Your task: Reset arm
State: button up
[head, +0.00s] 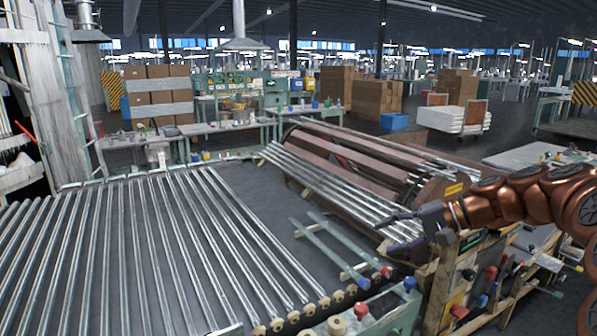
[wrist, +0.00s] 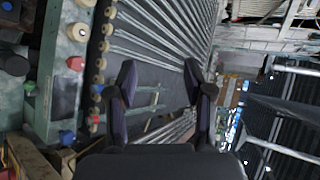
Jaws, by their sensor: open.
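My arm reaches in from the right in the head view. Its copper-coloured links end in my gripper (head: 392,234), which is above the near end of the tube machine. In the wrist view my gripper (wrist: 160,80) shows two dark fingers spread wide with a gap between them. Nothing is held between the fingers. The brown tube machine (head: 350,165) carries several long glass tubes (head: 325,185) sloping down toward the gripper. Whether a finger touches the machine cannot be told.
A wide rack of parallel tubes (head: 130,250) fills the left foreground. A control box with red and blue knobs (head: 470,290) stands below my arm. Brown cartons (head: 158,95) and a white-loaded trolley (head: 455,117) stand farther back. Dark floor shows between rack and machine.

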jog(key=s+a+f+n+g+h, duration=0.1)
jog(key=s+a+f+h, duration=0.15)
jog(key=s, duration=0.35)
jog(key=s+a+f+n+g+h, duration=0.1)
jog(key=s+a+f+g, duration=0.1)
jog(key=s+a, duration=0.35)
jog(key=s+a+f+n+g+h, duration=0.1)
jog(key=s+a+f+h, duration=0.1)
jog(key=s, duration=0.6)
jog(key=s+d+f+n+h, duration=0.1)
jog(key=s+d+f+h, duration=0.2)
jog(key=s, duration=0.6)
jog(key=s+d+f+n+g+h, duration=0.1)
jog(key=s+d+f+h, duration=0.2)
jog(key=s, duration=0.6)
notch_tip(320, 180, down, 3)
jog(key=shift+s+d+r+g, duration=0.1)
jog(key=shift+s+d+g, duration=0.15)
jog(key=shift+d, duration=0.9)
jog(key=shift+c, duration=0.4)
jog(key=shift+c, duration=0.6)
jog(key=shift+a, duration=0.15)
